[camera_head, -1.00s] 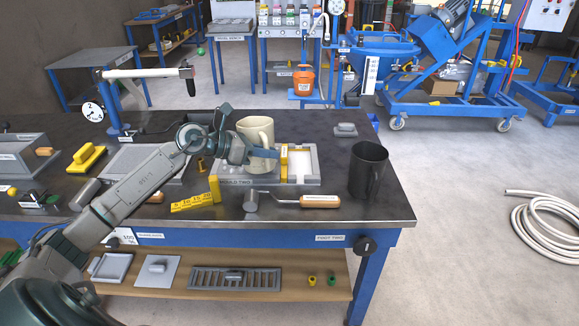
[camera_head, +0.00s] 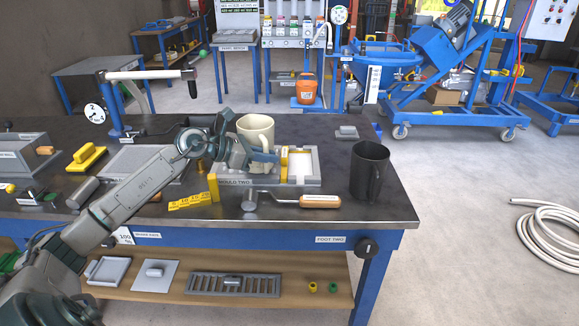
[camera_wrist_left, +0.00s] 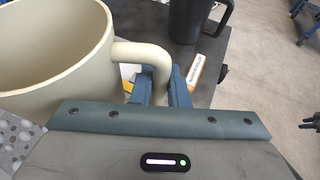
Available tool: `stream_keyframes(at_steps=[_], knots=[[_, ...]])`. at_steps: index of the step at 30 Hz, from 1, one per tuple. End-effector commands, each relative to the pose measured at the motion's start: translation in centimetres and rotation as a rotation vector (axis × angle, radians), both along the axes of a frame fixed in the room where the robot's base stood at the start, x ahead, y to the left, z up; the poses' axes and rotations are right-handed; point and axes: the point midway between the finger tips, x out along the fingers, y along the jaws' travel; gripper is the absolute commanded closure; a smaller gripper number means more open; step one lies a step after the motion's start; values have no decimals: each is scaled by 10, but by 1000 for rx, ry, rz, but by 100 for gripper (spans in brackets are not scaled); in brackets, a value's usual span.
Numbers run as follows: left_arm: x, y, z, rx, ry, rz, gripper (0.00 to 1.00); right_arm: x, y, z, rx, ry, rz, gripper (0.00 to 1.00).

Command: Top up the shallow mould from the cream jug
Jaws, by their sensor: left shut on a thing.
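The cream jug (camera_head: 255,130) is upright over the left part of the mould labelled MOULD TWO (camera_head: 236,183), at the table's front middle. My left gripper (camera_head: 262,160) is shut on the jug's handle; the left wrist view shows its fingers (camera_wrist_left: 161,88) closed at the handle and the jug (camera_wrist_left: 50,60) to the left. I cannot tell whether the jug touches the mould. The mould's right compartment (camera_head: 299,167) shows a pale fill; its left part is hidden by the jug and gripper. The jug's contents are not visible.
A black jug (camera_head: 368,170) stands right of the mould. A wooden-handled trowel (camera_head: 320,201) lies in front of it, and a yellow stepped gauge (camera_head: 190,201) at front left. A small grey block (camera_head: 346,132) lies behind. The table's right front corner is clear.

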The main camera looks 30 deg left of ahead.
Motion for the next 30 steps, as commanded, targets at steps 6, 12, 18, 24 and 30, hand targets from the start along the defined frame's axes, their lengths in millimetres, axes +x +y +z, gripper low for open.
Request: stream_keyframes(at_steps=[6,12,18,24,30], knots=[[1,1,0,9,-9,0,100,2,1,8,-1,-6,1,64],[1,1,0,9,-9,0,100,2,1,9,-1,-6,1,64],[1,1,3,9,-9,0,100,2,1,11,-1,-7,1,64],[1,1,21,10,-10,0,100,2,1,20,-1,-7,1,64],[1,1,38,9,-9,-1,100,2,1,29,-1,-7,1,64]])
